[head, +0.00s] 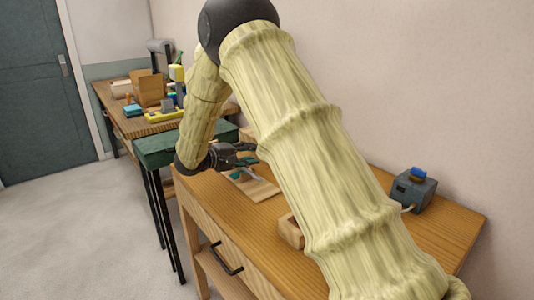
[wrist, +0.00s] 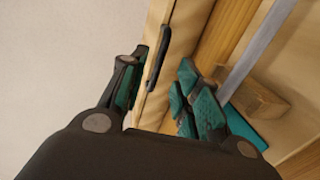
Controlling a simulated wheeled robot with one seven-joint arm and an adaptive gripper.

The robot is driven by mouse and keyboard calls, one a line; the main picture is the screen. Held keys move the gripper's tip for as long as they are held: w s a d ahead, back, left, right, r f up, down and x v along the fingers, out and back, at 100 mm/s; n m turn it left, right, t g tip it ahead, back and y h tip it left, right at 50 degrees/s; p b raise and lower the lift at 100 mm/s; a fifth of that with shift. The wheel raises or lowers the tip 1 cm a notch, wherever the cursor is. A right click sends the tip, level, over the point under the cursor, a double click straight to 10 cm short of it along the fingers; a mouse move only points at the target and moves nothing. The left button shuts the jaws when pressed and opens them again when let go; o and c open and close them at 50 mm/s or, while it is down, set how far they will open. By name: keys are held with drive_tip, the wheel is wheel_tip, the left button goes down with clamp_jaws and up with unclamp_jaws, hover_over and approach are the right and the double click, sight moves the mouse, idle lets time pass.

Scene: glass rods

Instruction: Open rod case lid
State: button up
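A small wooden box (head: 290,231) is partly behind my arm. A grey device with a blue top (head: 414,188) stands at the right. A cluttered bench (head: 107,97) is at the back left.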

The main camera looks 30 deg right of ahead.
drive_tip(key=shift+x, duration=3.65)
clamp_jaws()
